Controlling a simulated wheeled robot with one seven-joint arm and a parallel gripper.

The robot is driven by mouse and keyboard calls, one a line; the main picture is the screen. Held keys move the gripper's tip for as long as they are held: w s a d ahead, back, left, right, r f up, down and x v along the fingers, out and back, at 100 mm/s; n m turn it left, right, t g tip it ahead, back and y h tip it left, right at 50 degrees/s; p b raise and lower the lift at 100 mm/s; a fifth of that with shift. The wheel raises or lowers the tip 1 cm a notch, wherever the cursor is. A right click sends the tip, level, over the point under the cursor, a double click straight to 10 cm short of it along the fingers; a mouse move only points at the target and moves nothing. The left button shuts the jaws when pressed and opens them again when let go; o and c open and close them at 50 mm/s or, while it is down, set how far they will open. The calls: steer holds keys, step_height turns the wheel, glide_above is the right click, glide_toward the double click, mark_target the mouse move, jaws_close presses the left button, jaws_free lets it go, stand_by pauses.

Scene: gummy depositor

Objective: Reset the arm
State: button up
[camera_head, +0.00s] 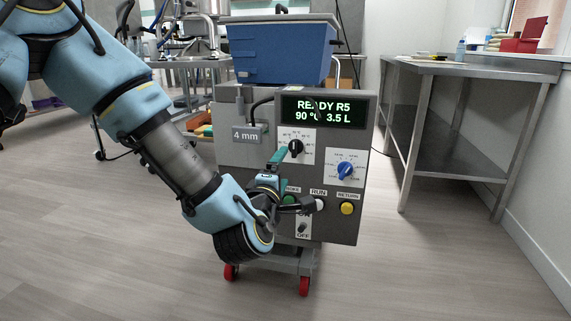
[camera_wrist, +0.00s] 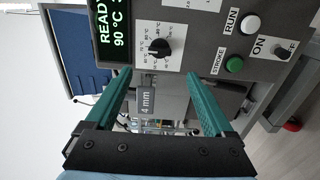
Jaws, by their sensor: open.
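My gripper (camera_wrist: 158,105) is open and empty in the wrist view, with two green fingers spread apart. In the head view my gripper (camera_head: 280,165) is in front of the depositor's lower control panel, and my blue arm reaches in from the upper left. The gummy depositor (camera_head: 345,215) is a grey cabinet with a blue hopper (camera_head: 280,55) on top. Its display (camera_head: 318,110) reads READY R5, 90 °C, 3.5 L. It has a black knob (camera_head: 295,148), a blue knob (camera_head: 345,170), a white RUN button (camera_head: 319,205) and a yellow RETURN button (camera_head: 347,208). The green STROKE button (camera_wrist: 235,64) shows in the wrist view.
A steel table (camera_head: 470,68) with a red box (camera_head: 524,44) stands at the right. Another metal table with equipment (camera_head: 185,62) stands behind at the left. The depositor rests on red casters (camera_head: 304,286). The floor (camera_head: 430,265) is clear at the front right.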

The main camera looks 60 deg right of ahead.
stand_by(0.6)
steer(key=w+a+f+m+y, duration=0.2)
steer(key=w+a, duration=0.2)
steer(key=w, duration=0.4)
steer(key=w+a+f+m+y, duration=0.2)
steer(key=w+a+y, duration=0.15)
steer(key=w, duration=0.35)
steer(key=w+a+f+m+y, duration=0.1)
steer(key=w+a+f+y, duration=0.1)
steer(key=w+a, duration=0.45)
steer(key=w+a+f+m+y, duration=0.15)
steer(key=w+a, duration=0.25)
steer(key=a, duration=0.5)
steer(key=a+n+g+y, duration=0.15)
steer(key=a+y, duration=0.55)
steer(key=a, duration=1.9)
steer(key=s+a+r+g+y, duration=0.1)
steer(key=s+a+g, duration=0.25)
steer(key=a, duration=0.55)
step_height(320, 180, up, 30)
steer(key=t+p, duration=0.1)
steer(key=p, duration=2.9)
steer(key=shift+s+r, duration=0.15)
steer(key=shift+s, duration=0.3)
